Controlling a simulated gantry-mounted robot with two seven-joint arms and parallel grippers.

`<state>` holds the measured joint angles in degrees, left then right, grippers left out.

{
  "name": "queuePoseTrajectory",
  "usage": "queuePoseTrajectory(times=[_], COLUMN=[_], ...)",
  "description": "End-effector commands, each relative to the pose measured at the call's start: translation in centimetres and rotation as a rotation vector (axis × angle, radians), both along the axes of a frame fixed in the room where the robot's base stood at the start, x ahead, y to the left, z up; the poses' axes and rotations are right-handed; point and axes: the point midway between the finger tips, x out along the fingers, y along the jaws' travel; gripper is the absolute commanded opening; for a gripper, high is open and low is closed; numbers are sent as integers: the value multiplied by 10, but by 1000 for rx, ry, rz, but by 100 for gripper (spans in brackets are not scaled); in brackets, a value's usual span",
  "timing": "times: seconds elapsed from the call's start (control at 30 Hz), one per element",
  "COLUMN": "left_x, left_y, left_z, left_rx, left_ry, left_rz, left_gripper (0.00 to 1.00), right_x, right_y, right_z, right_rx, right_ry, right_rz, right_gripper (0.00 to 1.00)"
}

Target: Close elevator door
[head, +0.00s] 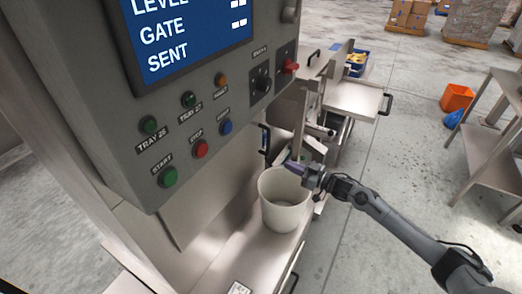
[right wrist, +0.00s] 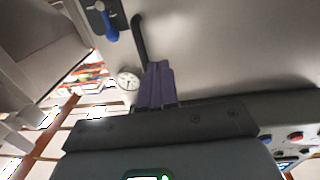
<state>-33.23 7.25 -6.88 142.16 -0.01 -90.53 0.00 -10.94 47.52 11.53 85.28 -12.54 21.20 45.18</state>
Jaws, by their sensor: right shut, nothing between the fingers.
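My right gripper (head: 291,166) reaches in from the right above the white bucket (head: 283,214), its purple fingers shut and empty. In the right wrist view the fingers (right wrist: 157,84) lie together close to a black bar handle (right wrist: 139,40) on a pale metal surface (right wrist: 220,45); I cannot tell whether they touch it. In the head view a dark upright handle (head: 265,139) shows on the machine, left of the gripper. A flat metal panel (head: 350,97) with a black handle sticks out farther back. No label shows which panel is the elevator door. My left gripper is out of view.
The grey control box (head: 215,120) with a screen and several buttons overhangs the left. The bucket stands on a metal ledge (head: 238,258) below my gripper. A blue crate (head: 355,62) is behind. A metal table (head: 490,150) stands right, with clear floor between.

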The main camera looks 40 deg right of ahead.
Motion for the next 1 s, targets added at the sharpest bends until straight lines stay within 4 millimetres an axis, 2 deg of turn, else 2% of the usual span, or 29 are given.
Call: queuePoseTrajectory(times=[0.27,0.7,1.0], left_x=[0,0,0], left_y=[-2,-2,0], left_z=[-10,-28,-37], left_rx=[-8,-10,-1], left_ry=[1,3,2], left_rz=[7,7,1], left_gripper=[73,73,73], right_x=[29,96,125], right_y=[6,21,28], right_z=[-1,0,0], right_rx=[2,0,0], right_ry=[-4,-4,-2], right_rz=[0,1,0], right_gripper=[0,0,0])
